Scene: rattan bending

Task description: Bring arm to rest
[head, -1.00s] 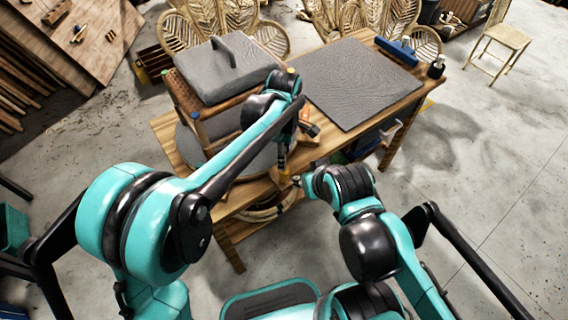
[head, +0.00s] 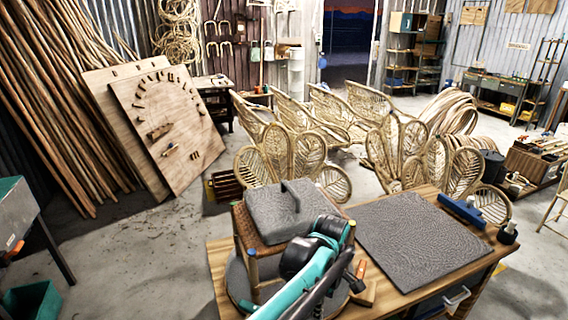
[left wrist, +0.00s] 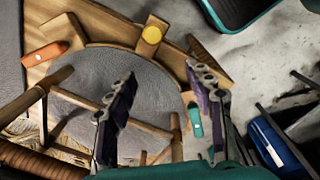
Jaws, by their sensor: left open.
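My left arm (head: 307,268) comes up from the bottom of the head view. Its wrist sits at the front right corner of a rattan stool frame (head: 262,240). Below the fingers are the round grey disc (left wrist: 85,72) and wooden frame rods (left wrist: 105,105). In the head view the fingers are hidden behind the arm. My right gripper cannot be made out in either view.
A grey cushion (head: 290,212) with a handle lies on the stool frame. The wooden table (head: 222,262) also carries a grey mat (head: 420,240), a blue tool (head: 465,210) and a dark bottle (head: 507,233). Rattan chair frames (head: 290,150) stand behind it.

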